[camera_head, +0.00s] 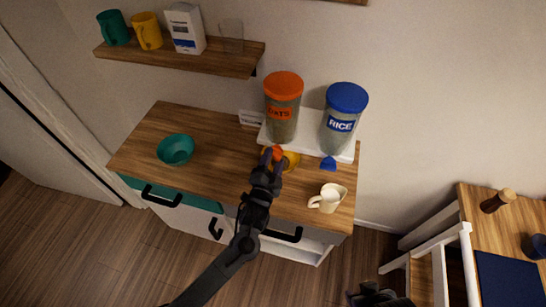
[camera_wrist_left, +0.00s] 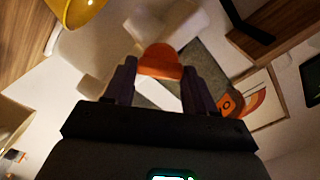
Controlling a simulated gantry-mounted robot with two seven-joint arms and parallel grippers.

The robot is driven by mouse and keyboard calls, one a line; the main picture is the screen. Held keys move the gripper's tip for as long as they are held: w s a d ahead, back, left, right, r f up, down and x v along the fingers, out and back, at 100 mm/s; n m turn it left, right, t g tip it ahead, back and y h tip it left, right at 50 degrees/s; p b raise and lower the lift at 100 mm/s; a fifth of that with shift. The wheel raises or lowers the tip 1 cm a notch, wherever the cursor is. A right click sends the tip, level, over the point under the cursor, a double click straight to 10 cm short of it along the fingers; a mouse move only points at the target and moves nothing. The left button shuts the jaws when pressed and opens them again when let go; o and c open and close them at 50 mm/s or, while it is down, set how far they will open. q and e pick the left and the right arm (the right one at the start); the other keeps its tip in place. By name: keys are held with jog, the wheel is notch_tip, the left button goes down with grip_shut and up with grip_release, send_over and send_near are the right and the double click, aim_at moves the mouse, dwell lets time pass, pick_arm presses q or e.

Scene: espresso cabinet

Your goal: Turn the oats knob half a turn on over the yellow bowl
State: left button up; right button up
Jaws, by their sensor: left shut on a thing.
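The oats dispenser (camera_head: 283,107) is a clear canister with an orange lid, on a white stand. Its orange knob (camera_head: 277,151) is at the front and also shows in the left wrist view (camera_wrist_left: 160,62), between my fingertips. My left gripper (camera_head: 272,160) is shut on the knob; it shows in the left wrist view too (camera_wrist_left: 158,80). The yellow bowl (camera_head: 291,161) is below the dispenser, partly hidden by my gripper; in the left wrist view its rim (camera_wrist_left: 72,12) is at the upper left. My right gripper (camera_head: 378,296) is partly in view at the bottom edge, its jaws unclear.
The rice dispenser (camera_head: 345,105) stands to the right, with a blue knob (camera_head: 328,164). A cream jug (camera_head: 328,198) stands at the cabinet's front right, a teal bowl (camera_head: 176,150) at the left. A shelf (camera_head: 180,60) with mugs, a carton and a glass hangs above.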

pick_arm(q)
jog(key=m+p, duration=0.2)
jog(key=m, duration=0.2)
jog(key=shift+r+m, duration=0.1)
jog(key=shift+m, duration=0.2)
jog(key=shift+m+p, duration=0.65)
jog(key=shift+m, duration=0.95)
jog(key=o, duration=1)
jog(key=shift+o, duration=0.2)
jog(key=v, duration=1.1)
jog(key=shift+w, duration=0.1)
